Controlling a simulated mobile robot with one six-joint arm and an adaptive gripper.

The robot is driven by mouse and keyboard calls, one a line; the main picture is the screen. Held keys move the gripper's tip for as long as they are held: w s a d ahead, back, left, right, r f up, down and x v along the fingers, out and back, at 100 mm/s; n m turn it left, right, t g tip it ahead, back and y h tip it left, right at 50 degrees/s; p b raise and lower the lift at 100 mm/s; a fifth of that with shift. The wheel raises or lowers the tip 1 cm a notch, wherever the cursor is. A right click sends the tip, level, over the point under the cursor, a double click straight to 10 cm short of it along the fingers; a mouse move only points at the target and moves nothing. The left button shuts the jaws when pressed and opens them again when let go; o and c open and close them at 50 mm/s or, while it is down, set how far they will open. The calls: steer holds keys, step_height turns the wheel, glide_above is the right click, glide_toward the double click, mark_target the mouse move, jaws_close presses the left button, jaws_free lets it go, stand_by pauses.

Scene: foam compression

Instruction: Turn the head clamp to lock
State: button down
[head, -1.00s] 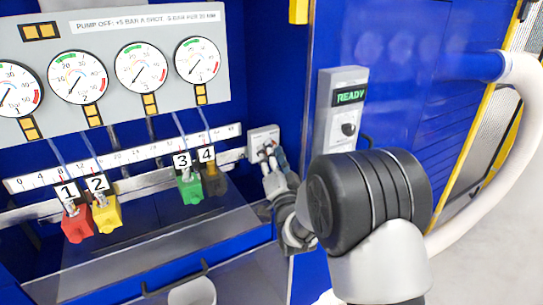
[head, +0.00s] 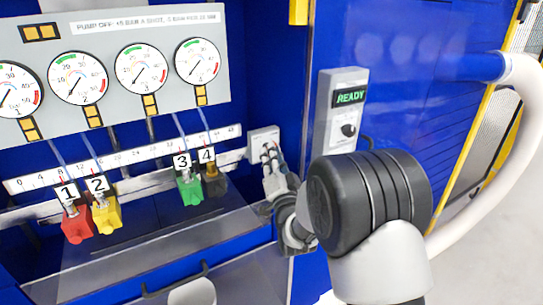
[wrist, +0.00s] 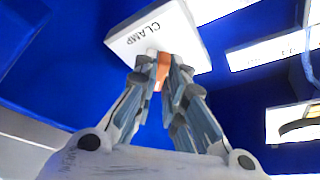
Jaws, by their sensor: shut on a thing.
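The head clamp is a small pale box (head: 263,136) on the blue wall at the right end of the rail. In the wrist view the box (wrist: 188,22) reads CLAMP and carries an orange lever (wrist: 163,70). My gripper (head: 270,154) reaches the front of the clamp. In the wrist view my gripper (wrist: 163,64) is shut on the orange lever, with one finger on each side. The fingers hide part of the lever. The lever cannot be made out in the head view.
Red (head: 76,226), yellow (head: 106,217), green (head: 189,191) and dark (head: 214,186) numbered blocks stand along the ruled rail (head: 135,156), left of my gripper. A control box (head: 340,110) showing READY is close on the right. Gauges (head: 140,70) are above. A white hose (head: 520,150) hangs far right.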

steer(key=shift+n, duration=0.3)
steer(key=shift+w+d+f+n+y, duration=0.1)
steer(key=shift+n+y, duration=0.9)
steer(key=shift+n, duration=0.85)
steer(key=shift+w+d+n+y, duration=0.1)
steer(key=shift+n+y, duration=0.9)
steer(key=shift+n, duration=0.85)
steer(key=c, duration=1.7)
jaws_free()
steer(key=shift+o, duration=0.2)
steer(key=v, duration=1.2)
